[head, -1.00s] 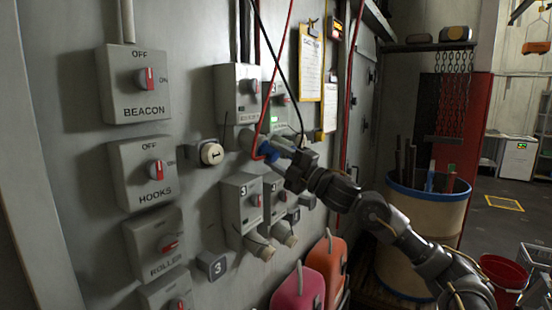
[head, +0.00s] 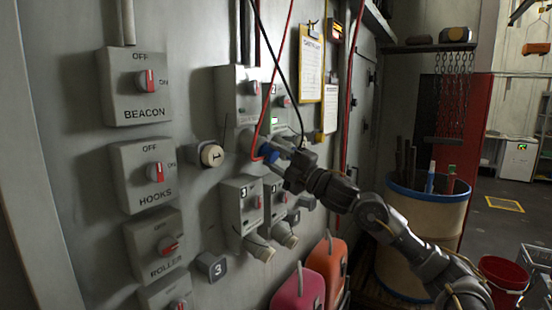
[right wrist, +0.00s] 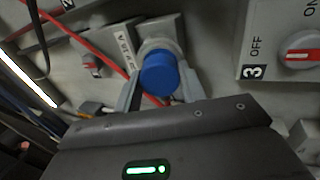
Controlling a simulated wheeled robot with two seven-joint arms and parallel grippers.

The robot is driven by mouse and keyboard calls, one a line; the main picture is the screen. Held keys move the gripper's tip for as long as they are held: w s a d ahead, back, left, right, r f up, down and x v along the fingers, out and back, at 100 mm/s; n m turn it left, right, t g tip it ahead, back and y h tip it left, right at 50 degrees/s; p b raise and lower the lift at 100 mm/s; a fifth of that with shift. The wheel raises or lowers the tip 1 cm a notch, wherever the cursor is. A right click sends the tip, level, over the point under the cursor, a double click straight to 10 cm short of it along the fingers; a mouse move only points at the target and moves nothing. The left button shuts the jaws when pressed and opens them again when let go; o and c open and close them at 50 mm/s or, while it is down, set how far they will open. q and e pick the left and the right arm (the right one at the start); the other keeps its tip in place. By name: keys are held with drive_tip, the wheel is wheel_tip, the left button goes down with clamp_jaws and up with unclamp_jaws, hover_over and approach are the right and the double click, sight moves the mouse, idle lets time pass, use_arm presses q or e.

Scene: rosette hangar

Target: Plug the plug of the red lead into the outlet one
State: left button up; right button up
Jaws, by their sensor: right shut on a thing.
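The blue plug (head: 268,155) sits at the wall panel, at the mouth of a grey outlet (head: 249,141) below the upper switch box. The red lead (head: 267,105) hangs from above and bends in beside the blue plug. My right gripper (head: 284,158) is shut on the blue plug. In the right wrist view the two fingers (right wrist: 160,92) stand on either side of the blue plug (right wrist: 158,75), which is in line with the grey round collar (right wrist: 158,45). I cannot tell how deep it sits. A round grey piece marked 1 (head: 212,155) is on the wall further left. My left gripper is out of view.
Switch boxes BEACON (head: 137,85) and HOOKS (head: 143,175) are at the left. A box marked 3 (head: 240,210) with grey outlets is just below my gripper. A black lead (head: 280,70) hangs beside the red one. A barrel (head: 420,245) stands at the right.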

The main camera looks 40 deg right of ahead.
drive_tip(key=shift+w+r, duration=0.15)
drive_tip(key=shift+w, duration=0.05)
drive_tip(key=o, duration=1.4)
drive_tip(key=shift+f, duration=0.2)
drive_tip(key=shift+s+d+f, duration=0.1)
drive_tip(key=shift+s+f, duration=0.1)
drive_tip(key=shift+s, duration=0.05)
drive_tip(key=b+v, duration=0.8)
drive_tip(key=v, duration=0.2)
drive_tip(key=shift+s+r+b, duration=0.1)
drive_tip(key=shift+r+b, duration=0.1)
drive_tip(key=shift+b, duration=0.2)
